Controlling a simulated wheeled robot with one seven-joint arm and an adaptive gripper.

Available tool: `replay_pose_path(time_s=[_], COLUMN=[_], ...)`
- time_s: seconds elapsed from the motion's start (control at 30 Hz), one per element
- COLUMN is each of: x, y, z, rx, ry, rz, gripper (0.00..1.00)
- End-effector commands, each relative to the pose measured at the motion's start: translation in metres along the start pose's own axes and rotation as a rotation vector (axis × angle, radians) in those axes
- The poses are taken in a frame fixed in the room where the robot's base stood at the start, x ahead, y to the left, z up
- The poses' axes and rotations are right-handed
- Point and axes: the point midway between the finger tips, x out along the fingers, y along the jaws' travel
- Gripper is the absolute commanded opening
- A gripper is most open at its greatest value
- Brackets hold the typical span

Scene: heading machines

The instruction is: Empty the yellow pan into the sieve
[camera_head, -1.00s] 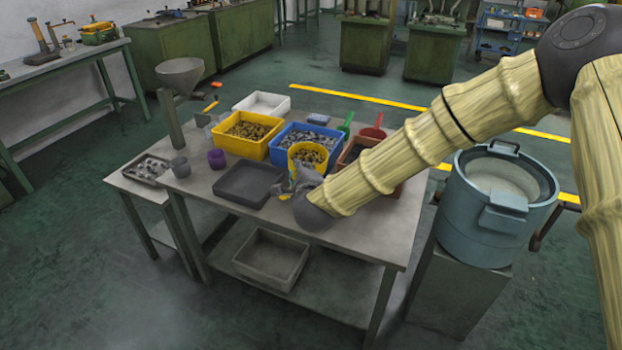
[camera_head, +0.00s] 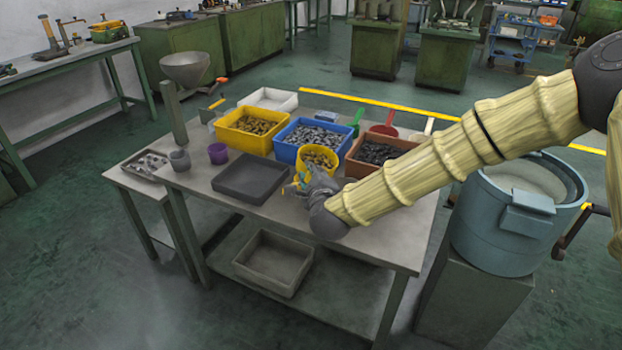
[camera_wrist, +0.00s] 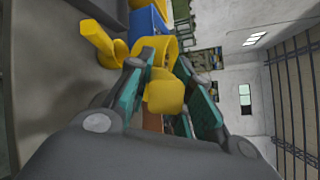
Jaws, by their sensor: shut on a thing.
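The yellow pan (camera_head: 319,154), a round vessel filled with small brass-coloured parts, is upright at the front of the blue crate. My gripper (camera_head: 304,180) is at its near side. In the wrist view my teal-padded fingers (camera_wrist: 160,92) are shut around a yellow block (camera_wrist: 163,97), seemingly the pan's handle, with a yellow rim (camera_wrist: 165,50) just beyond. Another yellow piece (camera_wrist: 100,42) lies beside the fingers; I cannot tell what it is. A grey bowl (camera_head: 186,68) on a post at the table's back left may be the sieve; its inside is unclear.
A yellow crate (camera_head: 221,132), a blue crate (camera_head: 282,150) and a brown crate (camera_head: 358,168) hold small parts. A dark tray (camera_head: 250,180), a purple cup (camera_head: 217,153) and a grey cup (camera_head: 180,160) stand left. A large blue-grey drum (camera_head: 505,230) stands right.

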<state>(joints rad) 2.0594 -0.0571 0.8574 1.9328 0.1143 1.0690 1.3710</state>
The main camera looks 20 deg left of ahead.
Motion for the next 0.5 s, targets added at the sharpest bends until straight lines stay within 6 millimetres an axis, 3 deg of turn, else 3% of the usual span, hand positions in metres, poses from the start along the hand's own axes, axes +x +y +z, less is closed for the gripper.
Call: replay_pose_path(time_s=[0.23,0.5], x=[0.0015,-0.0017], y=[0.0067,0.0011], z=[-0.0075,-0.0105], rx=[0.093,0.232], ry=[-0.04,-0.099], rz=[-0.027,-0.062], gripper=[0.0,0.0])
